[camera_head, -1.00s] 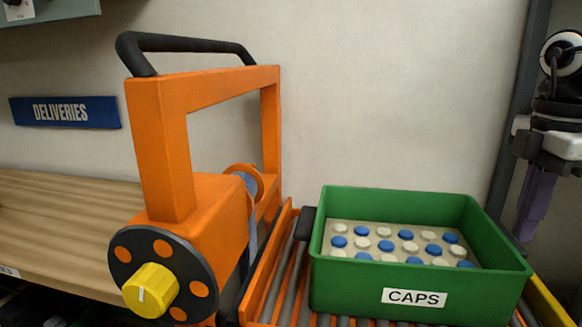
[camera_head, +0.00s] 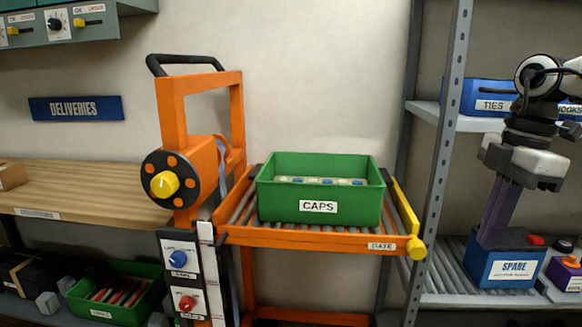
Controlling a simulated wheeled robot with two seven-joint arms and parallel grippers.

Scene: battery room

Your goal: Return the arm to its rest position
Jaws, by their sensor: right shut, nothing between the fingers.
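My right gripper (camera_head: 490,243) hangs at the right side of the head view, pointing down, with its purple fingers together and nothing visible between them. It shows in front of the grey shelf rack, and its fingertips overlap the blue SPARE box (camera_head: 510,266) in the picture. I cannot tell whether they touch it. My right arm (camera_head: 540,85) comes in from the right edge. My left gripper does not show.
A green CAPS crate (camera_head: 318,209) with blue and white caps sits on an orange roller conveyor (camera_head: 290,238) with a yellow gate (camera_head: 407,218). An orange machine (camera_head: 188,130) stands left of it. A grey rack post (camera_head: 436,170) stands between conveyor and my gripper.

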